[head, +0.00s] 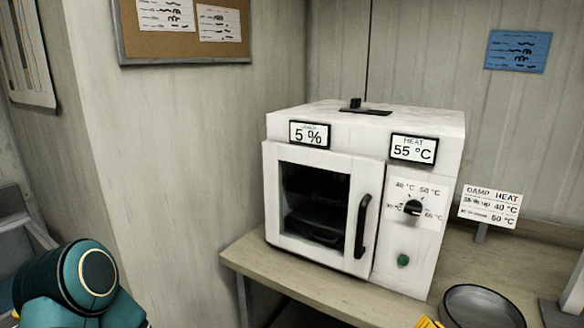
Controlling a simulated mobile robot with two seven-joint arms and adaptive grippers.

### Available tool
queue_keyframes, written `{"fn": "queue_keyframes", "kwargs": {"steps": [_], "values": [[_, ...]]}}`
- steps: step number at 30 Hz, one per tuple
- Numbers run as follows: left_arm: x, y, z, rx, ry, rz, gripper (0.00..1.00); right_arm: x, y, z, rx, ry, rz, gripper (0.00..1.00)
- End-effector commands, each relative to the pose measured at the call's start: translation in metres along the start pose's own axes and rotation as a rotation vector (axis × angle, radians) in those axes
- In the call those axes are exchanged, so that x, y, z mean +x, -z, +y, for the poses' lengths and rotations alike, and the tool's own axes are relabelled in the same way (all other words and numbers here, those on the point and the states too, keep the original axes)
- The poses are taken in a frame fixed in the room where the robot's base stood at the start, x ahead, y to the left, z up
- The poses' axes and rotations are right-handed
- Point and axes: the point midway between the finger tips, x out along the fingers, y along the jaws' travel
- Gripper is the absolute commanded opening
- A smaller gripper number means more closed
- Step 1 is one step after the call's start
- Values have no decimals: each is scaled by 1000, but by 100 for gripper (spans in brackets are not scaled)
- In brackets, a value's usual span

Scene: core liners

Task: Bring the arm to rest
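A teal and dark rounded arm link of mine (84,285) shows at the lower left. No gripper fingers show, so neither gripper is in view. A white oven (330,122) stands on the wooden bench (262,262). Its windowed door looks shut, with a black handle (362,226) on the right side. The displays read 5 % (309,135) and HEAT 55 °C (413,149). A black dial (412,207) and a green button (403,260) sit on its right panel. Dark shapes inside are hard to make out.
A round grey dish (482,308) lies on the bench at the lower right, beside a small yellow thing (428,322) cut off by the frame. A damp heat sign (490,205) stands right of the oven. A wall corner (150,150) juts out left of the oven.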

Motion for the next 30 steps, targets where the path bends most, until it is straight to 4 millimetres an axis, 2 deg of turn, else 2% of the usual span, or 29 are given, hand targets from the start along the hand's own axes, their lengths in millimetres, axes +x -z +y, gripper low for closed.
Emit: {"fn": "queue_keyframes", "kwargs": {"steps": [1, 6, 11, 14, 15, 18, 21, 24, 30], "values": [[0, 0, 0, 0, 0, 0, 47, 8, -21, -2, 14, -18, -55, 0], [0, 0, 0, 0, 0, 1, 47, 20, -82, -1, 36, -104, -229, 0], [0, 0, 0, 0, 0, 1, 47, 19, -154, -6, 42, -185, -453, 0], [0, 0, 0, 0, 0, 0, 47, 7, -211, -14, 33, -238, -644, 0], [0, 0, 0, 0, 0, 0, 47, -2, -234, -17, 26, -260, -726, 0], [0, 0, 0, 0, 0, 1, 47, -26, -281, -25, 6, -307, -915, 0], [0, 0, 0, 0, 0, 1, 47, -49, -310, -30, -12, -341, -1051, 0], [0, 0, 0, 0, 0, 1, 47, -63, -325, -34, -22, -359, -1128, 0], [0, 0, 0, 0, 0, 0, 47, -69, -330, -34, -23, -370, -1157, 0]]}}
